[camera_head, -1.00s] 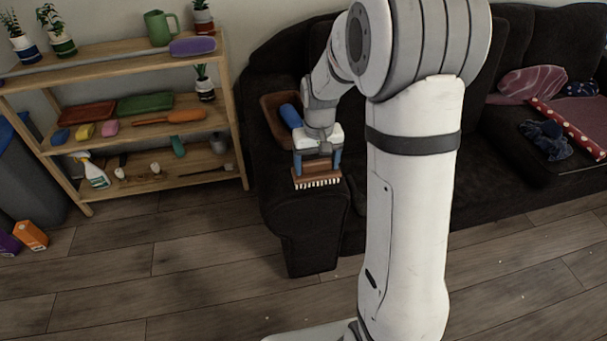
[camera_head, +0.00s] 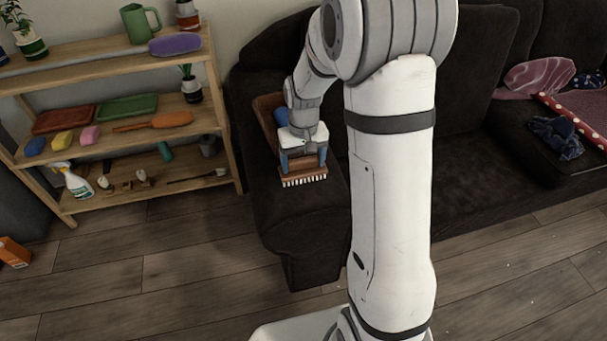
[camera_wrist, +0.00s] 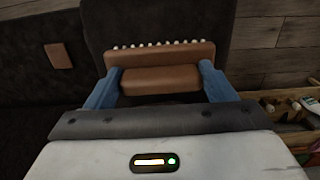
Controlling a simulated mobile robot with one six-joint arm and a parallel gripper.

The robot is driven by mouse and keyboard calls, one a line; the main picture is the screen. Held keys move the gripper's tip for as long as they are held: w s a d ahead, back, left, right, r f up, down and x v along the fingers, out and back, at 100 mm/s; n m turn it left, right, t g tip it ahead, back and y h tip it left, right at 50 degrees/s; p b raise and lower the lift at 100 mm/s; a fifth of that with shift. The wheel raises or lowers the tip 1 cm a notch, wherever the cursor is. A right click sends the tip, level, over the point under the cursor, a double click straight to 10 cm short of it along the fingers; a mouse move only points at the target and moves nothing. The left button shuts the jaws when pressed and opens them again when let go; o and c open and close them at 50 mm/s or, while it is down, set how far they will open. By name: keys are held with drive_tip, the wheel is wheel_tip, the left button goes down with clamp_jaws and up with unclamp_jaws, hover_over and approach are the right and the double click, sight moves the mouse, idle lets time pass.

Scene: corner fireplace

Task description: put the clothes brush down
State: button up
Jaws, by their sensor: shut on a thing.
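The clothes brush (camera_head: 304,173) has a brown wooden body with a row of pale bristles along its lower edge. My gripper (camera_head: 303,163) is shut on it, with one blue finger at each end of the brush. The brush is over or at the dark sofa's left armrest (camera_head: 300,220); I cannot tell whether it touches. In the wrist view the brush (camera_wrist: 160,54) lies across between the two blue fingers of my gripper (camera_wrist: 160,80), bristles on the far side.
A brown tray (camera_head: 264,112) with a blue thing (camera_head: 281,118) is on the sofa behind my gripper. A wooden shelf (camera_head: 110,55) with pots, trays, brushes and a spray bottle (camera_head: 73,181) stands at left. Cloths (camera_head: 556,137) lie on the sofa at right.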

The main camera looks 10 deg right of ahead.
sight(304, 169)
drive_tip(key=shift+d+f+b, duration=0.15)
drive_tip(key=shift+f+b, duration=0.25)
drive_tip(key=shift+f, duration=1.75)
drive_tip(key=shift+f, duration=0.25)
drive_tip(key=o, duration=1)
drive_tip(key=shift+r, duration=0.1)
drive_tip(key=shift+o, duration=0.2)
